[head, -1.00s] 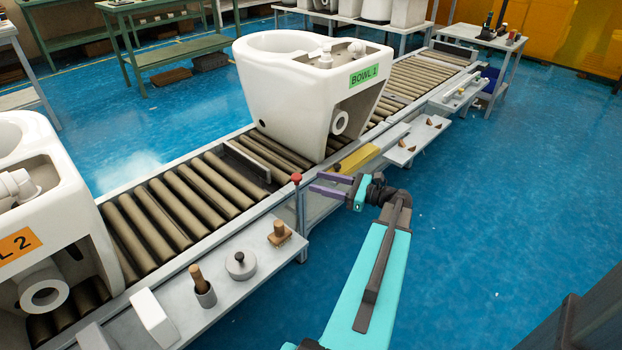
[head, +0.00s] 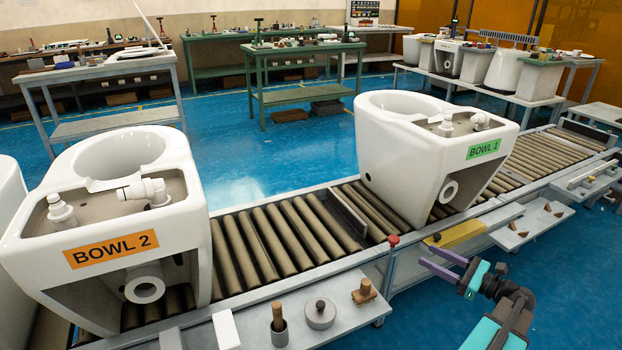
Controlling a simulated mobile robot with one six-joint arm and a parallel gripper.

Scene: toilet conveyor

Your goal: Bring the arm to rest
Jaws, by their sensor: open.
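My gripper (head: 441,263) is at the lower right, with its two purple fingers apart and nothing between them. It is in front of the conveyor's near side, by the red knob (head: 393,240) and the yellow block (head: 454,234). My turquoise arm (head: 494,333) reaches up from the bottom edge. The toilet labelled BOWL 1 (head: 408,155) stands on the conveyor rollers (head: 284,240) behind the gripper, apart from it. The toilet labelled BOWL 2 (head: 195,218) stands on the rollers at the left.
A side shelf (head: 345,318) along the conveyor's near side holds a wooden-handled tool (head: 278,322), a round grey weight (head: 320,314) and a wooden block (head: 364,291). A small shelf (head: 530,222) with wooden wedges sits at right. Green workbenches (head: 308,90) stand behind; blue floor is open there.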

